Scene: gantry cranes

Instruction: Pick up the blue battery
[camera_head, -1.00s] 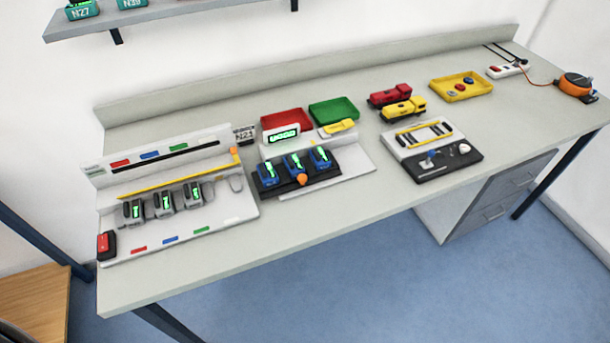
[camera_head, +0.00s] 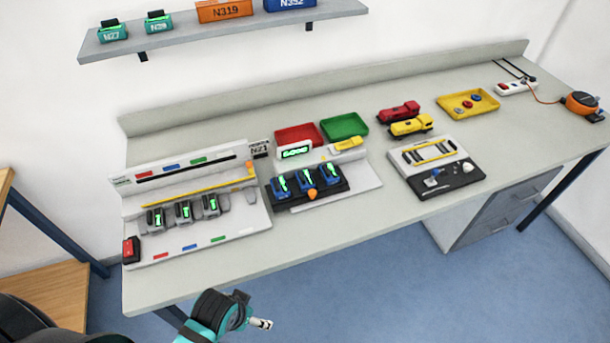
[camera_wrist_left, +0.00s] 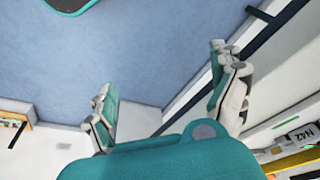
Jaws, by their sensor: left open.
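Three blue batteries with green displays sit side by side in a black holder (camera_head: 340,190) on the bench: left one (camera_head: 280,186), middle one (camera_head: 306,179), right one (camera_head: 331,175). An orange knob (camera_head: 312,194) is at the holder's front. My left gripper (camera_head: 262,323) is low in front of the bench edge, well apart from the batteries. In the left wrist view its two fingers are spread with nothing between them (camera_wrist_left: 165,105). No blue battery can be made out in that view. My right gripper is not in view.
A white station (camera_head: 240,229) with grey units stands left of the holder. Red (camera_head: 297,131) and green (camera_head: 345,122) trays lie behind. Toy trucks (camera_head: 410,126), a white-black panel (camera_head: 455,182) and a yellow tray (camera_head: 485,96) are right. A shelf (camera_head: 180,35) hangs above.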

